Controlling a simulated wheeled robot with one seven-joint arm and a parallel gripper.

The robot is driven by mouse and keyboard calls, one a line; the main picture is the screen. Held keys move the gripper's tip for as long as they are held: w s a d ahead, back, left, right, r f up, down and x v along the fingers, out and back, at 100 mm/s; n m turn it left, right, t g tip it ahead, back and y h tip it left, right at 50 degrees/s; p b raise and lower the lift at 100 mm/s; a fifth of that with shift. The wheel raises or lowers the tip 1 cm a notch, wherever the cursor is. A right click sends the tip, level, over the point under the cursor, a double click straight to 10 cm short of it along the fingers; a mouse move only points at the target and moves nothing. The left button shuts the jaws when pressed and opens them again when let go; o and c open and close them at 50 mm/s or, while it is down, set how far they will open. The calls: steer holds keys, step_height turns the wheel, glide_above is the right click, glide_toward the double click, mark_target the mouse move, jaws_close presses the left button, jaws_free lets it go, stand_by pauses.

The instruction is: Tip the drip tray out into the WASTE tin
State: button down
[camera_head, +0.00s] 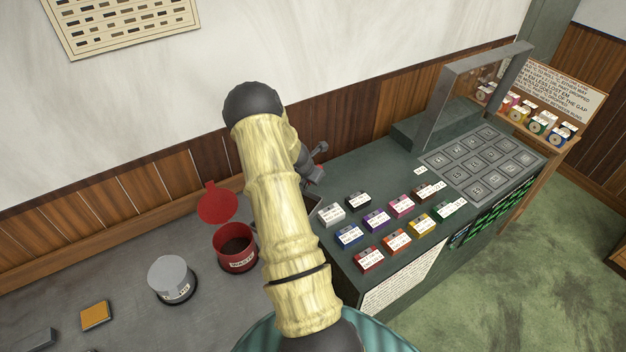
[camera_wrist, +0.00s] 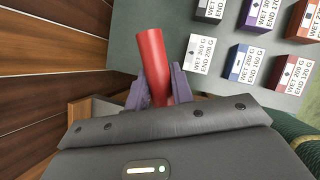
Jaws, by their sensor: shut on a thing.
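My gripper (camera_wrist: 158,88) is shut on a red round bar (camera_wrist: 150,48), which stands out between its two fingers. The bar may be the drip tray's handle; I cannot make out the tray's pan in either view. In the head view my arm hides most of what lies around the gripper, and only dark grey parts near my wrist (camera_head: 314,166) show behind it. The red WASTE tin (camera_head: 236,262) stands upright on the grey bench left of my arm. Its top is open and its red lid (camera_head: 217,203) is raised behind it. The tin's inside looks dark.
A grey-lidded tin (camera_head: 172,277) and an orange block (camera_head: 96,314) are on the bench (camera_head: 130,265) to the left. Several labelled coloured boxes (camera_head: 397,241) stand on the green cabinet right of my arm. A clear guard (camera_head: 470,95) rises at the back by a grid (camera_head: 480,165).

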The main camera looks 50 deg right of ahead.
steer(key=shift+w+a+r+h+b, duration=0.2)
steer(key=shift+a+r+b, duration=0.1)
steer(key=shift+r, duration=0.25)
steer(key=shift+w+a+r+h+b, duration=0.2)
steer(key=shift+a+r, duration=0.1)
steer(key=shift+r, duration=0.25)
steer(key=shift+w+a+r+g+h, duration=0.3)
steer(key=shift+a+r+h, duration=0.15)
steer(key=shift+r, duration=0.15)
steer(key=shift+a+r+b, duration=0.2)
steer(key=shift+b, duration=0.1)
steer(key=shift+w+a+r, duration=0.2)
steer(key=shift+r, duration=0.1)
steer(key=shift+r, duration=0.1)
stand_by(0.3)
